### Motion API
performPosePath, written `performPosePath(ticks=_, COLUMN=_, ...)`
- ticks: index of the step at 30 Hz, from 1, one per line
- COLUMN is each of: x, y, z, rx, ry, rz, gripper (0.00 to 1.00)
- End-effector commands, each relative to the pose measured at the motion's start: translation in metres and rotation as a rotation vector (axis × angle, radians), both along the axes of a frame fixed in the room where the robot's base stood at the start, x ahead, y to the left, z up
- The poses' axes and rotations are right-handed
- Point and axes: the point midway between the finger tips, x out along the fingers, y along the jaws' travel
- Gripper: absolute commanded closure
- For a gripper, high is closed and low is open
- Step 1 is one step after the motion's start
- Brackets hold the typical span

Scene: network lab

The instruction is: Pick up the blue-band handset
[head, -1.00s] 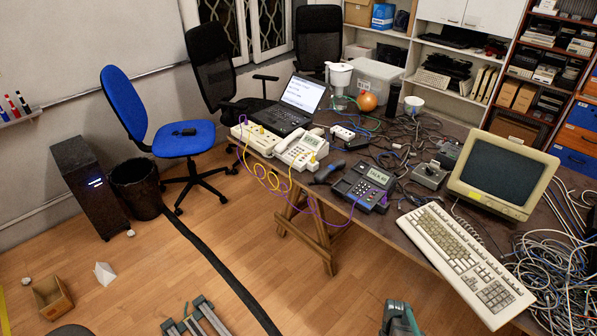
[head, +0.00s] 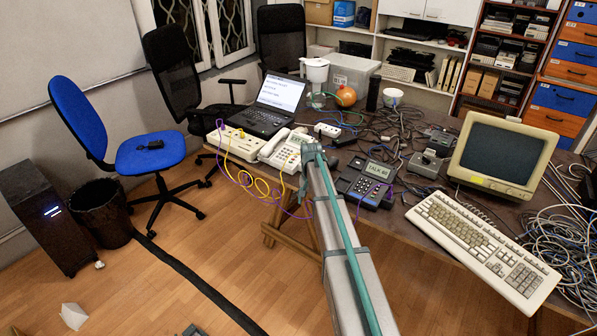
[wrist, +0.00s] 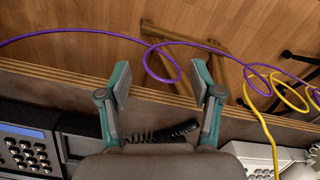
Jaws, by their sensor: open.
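My gripper (wrist: 161,82) is open in the wrist view, its two teal-and-grey fingers apart above the table's front edge. A black coiled cord (wrist: 155,135) lies on the table between the finger bases, with nothing clearly gripped. No blue band can be made out on any handset. In the head view my arm reaches to the table between the white phone (head: 287,151) and the dark desk phone (head: 365,183), hiding the spot where a loose dark handset lay earlier. The dark phone's keypad (wrist: 25,150) shows at the wrist view's lower left.
A purple cable (wrist: 163,60) loops past the table edge near my fingers, with a yellow cable (wrist: 265,125) to the right. A laptop (head: 275,103) stands behind the white phone. A keyboard (head: 480,245) and monitor (head: 503,153) are at right, amid tangled cables.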

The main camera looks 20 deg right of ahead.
Motion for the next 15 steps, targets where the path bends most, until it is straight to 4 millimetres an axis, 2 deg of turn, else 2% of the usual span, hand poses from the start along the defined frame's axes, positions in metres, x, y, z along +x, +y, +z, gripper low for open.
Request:
performPosePath(ticks=3, x=0.040, y=-0.025, z=0.027, rx=-0.004, ry=-0.016, rz=-0.058, gripper=0.35)
performPosePath(ticks=6, x=0.070, y=-0.051, z=0.051, rx=-0.003, ry=-0.014, rz=-0.126, gripper=0.35)
performPosePath(ticks=12, x=0.120, y=-0.099, z=0.100, rx=-0.003, ry=-0.011, rz=-0.251, gripper=0.35)
performPosePath(ticks=15, x=0.136, y=-0.119, z=0.121, rx=-0.003, ry=-0.010, rz=-0.301, gripper=0.35)
